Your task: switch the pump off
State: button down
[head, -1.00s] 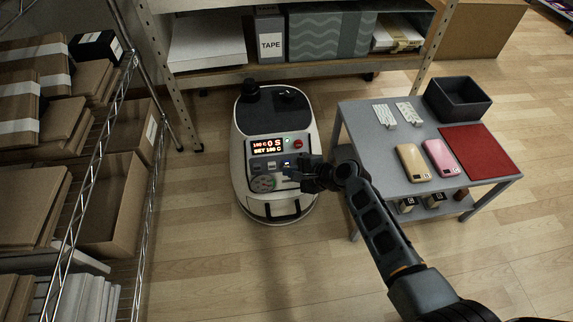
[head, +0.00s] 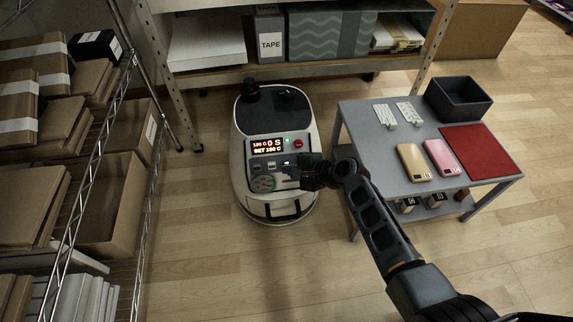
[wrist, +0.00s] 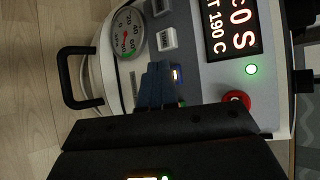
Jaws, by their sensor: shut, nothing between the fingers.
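The white press machine (head: 240,180) stands on the floor, its sloped control panel facing up. Its display (head: 267,146) reads 190 C, 0 S and SET 190 C. A small switch with a lit blue and orange mark (wrist: 177,75) sits right beside my fingertips in the wrist view; it shows blue in the head view (head: 286,163). Its label and rocker position are not readable. My gripper (head: 294,172) is shut and empty, low over the panel's right side. Its fingertips (wrist: 160,82) hide part of the panel; I cannot tell whether they touch the switch.
The panel also has a gauge (wrist: 128,33), pale buttons (wrist: 167,38), a green lamp (wrist: 251,69) and a red button (wrist: 235,101). A black handle (wrist: 70,80) juts from the front. A grey table (head: 376,139) stands right; wire shelving (head: 75,220) stands left.

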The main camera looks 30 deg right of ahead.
jog(key=shift+s+r, duration=0.1)
jog(key=shift+s+a+r+p, duration=0.15)
jog(key=shift+s+a+p, duration=0.1)
jog(key=shift+s+p, duration=0.5)
jog(key=s+p, duration=0.1)
jog(key=s+a+r+p, duration=0.1)
jog(key=s, duration=0.1)
jog(key=s+p, duration=0.1)
jog(key=s, duration=0.1)
jog(key=shift+s+a+r+p, duration=0.2)
jog(key=shift+s+a+p, duration=0.05)
jog(key=shift+a+p, duration=0.15)
jog(key=c, duration=1.8)
grip_release()
